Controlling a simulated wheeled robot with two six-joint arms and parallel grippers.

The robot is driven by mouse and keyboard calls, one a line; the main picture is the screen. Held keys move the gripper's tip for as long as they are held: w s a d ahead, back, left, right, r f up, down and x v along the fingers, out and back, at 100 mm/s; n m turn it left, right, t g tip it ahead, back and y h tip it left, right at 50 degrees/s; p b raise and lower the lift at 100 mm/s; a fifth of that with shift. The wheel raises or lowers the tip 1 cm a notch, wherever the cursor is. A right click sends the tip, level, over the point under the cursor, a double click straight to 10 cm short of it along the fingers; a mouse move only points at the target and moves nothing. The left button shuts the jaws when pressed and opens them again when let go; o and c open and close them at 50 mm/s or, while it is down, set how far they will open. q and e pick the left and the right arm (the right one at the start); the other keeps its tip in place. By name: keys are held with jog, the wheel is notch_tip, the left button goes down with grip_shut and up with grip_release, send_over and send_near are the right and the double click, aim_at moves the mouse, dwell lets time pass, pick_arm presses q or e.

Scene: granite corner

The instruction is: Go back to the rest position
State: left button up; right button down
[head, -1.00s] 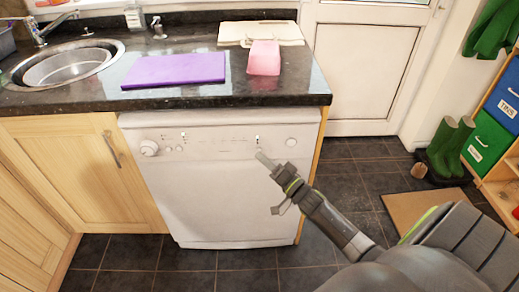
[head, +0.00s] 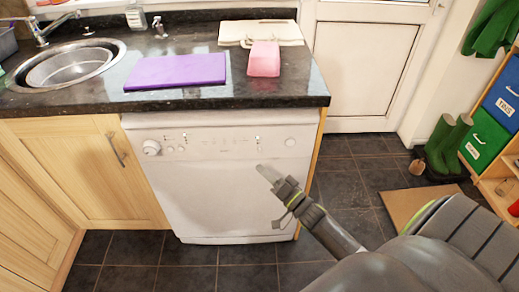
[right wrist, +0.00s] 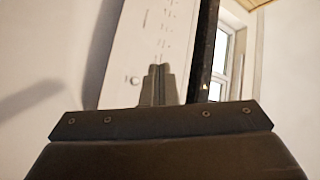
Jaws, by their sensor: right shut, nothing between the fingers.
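My right gripper (head: 264,172) is in front of the white dishwasher (head: 215,200), below the counter's front edge. Its arm comes in from the lower right. In the right wrist view the two fingers (right wrist: 158,84) are together with nothing between them, and a white panel with small marks lies behind them. My left gripper is not in view.
The dark granite counter (head: 190,101) holds a sink (head: 68,66), a purple board (head: 177,71), a pink container (head: 264,60) and a pale board (head: 290,32). Green boots (head: 449,143) and a shelf unit (head: 495,185) stand at right. Tiled floor (head: 350,180) is free between.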

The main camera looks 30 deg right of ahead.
dwell(0.4)
jog(key=s+d+f+n+g+h+p, duration=0.1)
jog(key=s+f+g+h+p, duration=0.15)
jog(key=s+f, duration=0.4)
jog(key=s+d+f+n+g+h+p, duration=0.15)
jog(key=s+f+g, duration=0.25)
jog(key=f, duration=0.6)
jog(key=s+d+f+n+g+h+p, duration=0.1)
jog(key=s+f+g+h+p, duration=0.1)
jog(key=s+f+g, duration=0.5)
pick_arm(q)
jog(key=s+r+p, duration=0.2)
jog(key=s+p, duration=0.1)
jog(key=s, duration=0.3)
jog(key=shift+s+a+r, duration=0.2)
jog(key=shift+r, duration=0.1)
pick_arm(e)
jog(key=s+a+f+n+g, duration=0.1)
jog(key=s+f, duration=0.3)
jog(key=s, duration=0.4)
jog(key=s+a+f+n+g, duration=0.2)
jog(key=s+a+f, duration=0.1)
jog(key=s, duration=0.6)
jog(key=s+a+f+n+g, duration=0.1)
jog(key=s+f, duration=0.3)
jog(key=s, duration=0.4)
jog(key=shift+s+a+f+n+g, duration=0.2)
jog(key=shift+a+f+n+g, duration=0.1)
jog(key=shift+a+n+g, duration=0.25)
jog(key=shift+d, duration=0.3)
